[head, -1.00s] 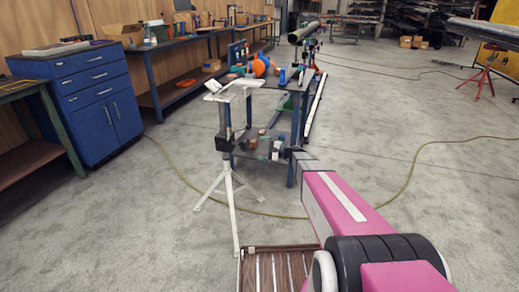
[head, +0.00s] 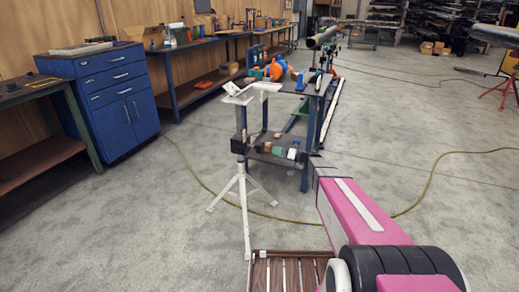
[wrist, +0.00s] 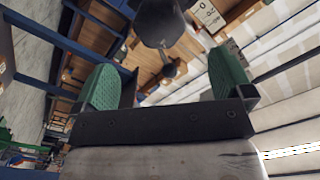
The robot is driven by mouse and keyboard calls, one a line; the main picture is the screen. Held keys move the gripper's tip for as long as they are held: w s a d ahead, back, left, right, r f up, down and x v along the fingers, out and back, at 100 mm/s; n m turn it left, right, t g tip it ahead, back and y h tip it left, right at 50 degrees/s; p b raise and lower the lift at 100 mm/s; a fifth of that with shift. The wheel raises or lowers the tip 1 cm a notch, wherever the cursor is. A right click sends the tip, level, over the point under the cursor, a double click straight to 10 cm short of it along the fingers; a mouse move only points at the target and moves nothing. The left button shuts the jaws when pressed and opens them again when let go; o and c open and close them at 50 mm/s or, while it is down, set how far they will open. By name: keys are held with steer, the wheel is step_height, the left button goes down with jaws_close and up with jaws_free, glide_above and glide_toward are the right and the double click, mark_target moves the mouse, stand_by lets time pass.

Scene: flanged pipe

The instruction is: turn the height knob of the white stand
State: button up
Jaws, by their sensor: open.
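The white stand (head: 243,195) stands on its tripod legs left of my arm in the head view, with a flat white top and a black collar (head: 239,147) on its post. Its height knob is too small to make out there. In the wrist view my gripper (wrist: 164,62) is open, its two green-padded fingers apart with nothing between the pads. A dark grey rounded knob-like part (wrist: 160,22) shows beyond the fingers at the top centre; I cannot tell for sure that it is the height knob. My gripper is not clear in the head view.
A workbench (head: 300,165) with tools and a lower shelf stands just behind the stand. A slatted brown surface (head: 285,270) lies at the bottom. A blue cabinet (head: 125,105) is at the left. A hose (head: 430,185) crosses the open floor at the right.

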mark_target(263, 148)
steer(key=w+a+n, duration=0.1)
steer(key=a+n, duration=0.1)
steer(key=a, duration=0.1)
steer(key=w+a+n, duration=0.1)
steer(key=a+n, duration=0.1)
steer(key=a, duration=0.1)
steer(key=w+a+n, duration=0.1)
steer(key=a+n, duration=0.1)
steer(key=a, duration=0.2)
steer(key=shift+w+n, duration=0.3)
steer(key=c, duration=0.9)
